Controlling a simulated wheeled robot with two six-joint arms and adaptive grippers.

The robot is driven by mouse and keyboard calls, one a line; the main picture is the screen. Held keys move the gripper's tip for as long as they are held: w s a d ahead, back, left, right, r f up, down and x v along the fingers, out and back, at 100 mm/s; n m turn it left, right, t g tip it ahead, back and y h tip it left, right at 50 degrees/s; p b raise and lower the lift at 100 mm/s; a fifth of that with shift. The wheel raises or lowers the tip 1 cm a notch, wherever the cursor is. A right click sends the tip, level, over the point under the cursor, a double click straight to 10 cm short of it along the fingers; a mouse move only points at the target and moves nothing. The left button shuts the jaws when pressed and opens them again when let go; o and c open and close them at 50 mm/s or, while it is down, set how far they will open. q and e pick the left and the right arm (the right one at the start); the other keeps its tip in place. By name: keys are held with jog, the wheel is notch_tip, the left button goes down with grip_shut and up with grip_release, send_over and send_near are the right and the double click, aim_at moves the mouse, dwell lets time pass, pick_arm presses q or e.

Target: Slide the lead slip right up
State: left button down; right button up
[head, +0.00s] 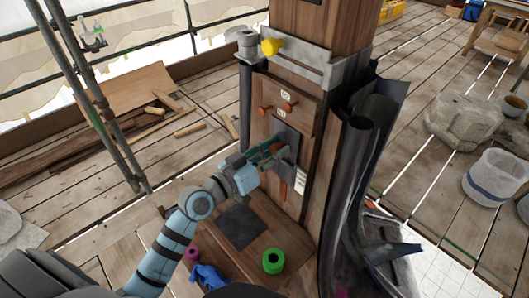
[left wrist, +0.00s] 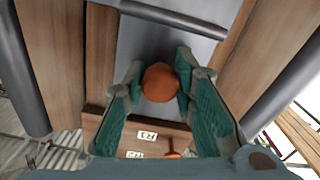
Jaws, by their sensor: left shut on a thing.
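The lead slip (head: 287,136) is a flat dark grey plate lying against the wooden face of the post (head: 310,35). In the left wrist view the grey plate (left wrist: 200,48) carries a round orange knob (left wrist: 160,84). My left gripper (head: 275,153) is at the slip, its green fingers shut on the knob from both sides. The fingers hide the knob and part of the plate in the head view. My right gripper is not in view.
Orange pegs (head: 288,105) stick out above the slip, by small white labels. A yellow knob (head: 270,47) sits on the grey clamp band. Dark rolled sheets (head: 352,170) stand right of the post. Below are a green spool (head: 273,261) and a blue cloth (head: 207,277).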

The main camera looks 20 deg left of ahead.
pick_arm(q)
jog(key=c, duration=1.3)
grip_release()
jog(key=shift+r, duration=0.4)
jog(key=shift+f, duration=0.1)
jog(key=shift+s+a+f, duration=0.1)
jog(key=shift+s, duration=0.05)
jog(key=v, duration=0.7)
jog(key=shift+s, duration=0.2)
jog(key=shift+w, duration=0.15)
